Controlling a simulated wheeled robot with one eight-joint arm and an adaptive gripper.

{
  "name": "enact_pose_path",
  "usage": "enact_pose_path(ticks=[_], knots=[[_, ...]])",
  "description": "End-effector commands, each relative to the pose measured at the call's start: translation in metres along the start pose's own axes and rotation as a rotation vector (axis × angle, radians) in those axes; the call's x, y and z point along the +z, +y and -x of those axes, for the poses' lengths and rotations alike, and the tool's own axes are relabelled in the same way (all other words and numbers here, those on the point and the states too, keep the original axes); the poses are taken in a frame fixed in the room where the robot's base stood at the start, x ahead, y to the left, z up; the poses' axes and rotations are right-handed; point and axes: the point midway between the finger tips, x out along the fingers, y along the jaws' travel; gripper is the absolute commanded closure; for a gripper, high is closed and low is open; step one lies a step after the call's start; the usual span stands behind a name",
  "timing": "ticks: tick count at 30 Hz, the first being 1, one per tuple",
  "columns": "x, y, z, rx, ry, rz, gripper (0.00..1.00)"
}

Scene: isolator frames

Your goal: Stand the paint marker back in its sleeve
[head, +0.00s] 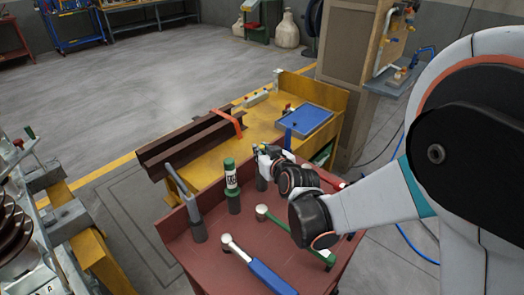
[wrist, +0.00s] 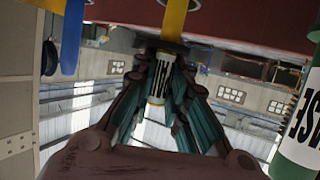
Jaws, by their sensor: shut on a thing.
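My gripper (head: 264,154) is above the red bench top, with its teal-lined fingers (wrist: 165,95) closed on a slim marker. The marker's white label with dark print (wrist: 158,82) shows between the fingers in the wrist view. In the head view, a small green and yellow bit (head: 264,147) shows at the fingers. A dark upright sleeve (head: 261,181) stands on the bench directly below the gripper. I cannot tell whether the marker's lower end is inside it. A dark round rim (wrist: 161,45) lies beyond the fingertips in the wrist view.
A grey upright tool (head: 191,207) and two hammers (head: 258,264) (head: 290,233) are on the red bench (head: 225,276).

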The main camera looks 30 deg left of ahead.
Motion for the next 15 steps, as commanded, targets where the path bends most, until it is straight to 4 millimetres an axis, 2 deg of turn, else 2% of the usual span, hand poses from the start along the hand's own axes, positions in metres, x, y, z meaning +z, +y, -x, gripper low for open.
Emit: enact_pose_path(ticks=[15], knots=[[0.022,0.000,-0.009,0.000,0.000,0.000,1.00]])
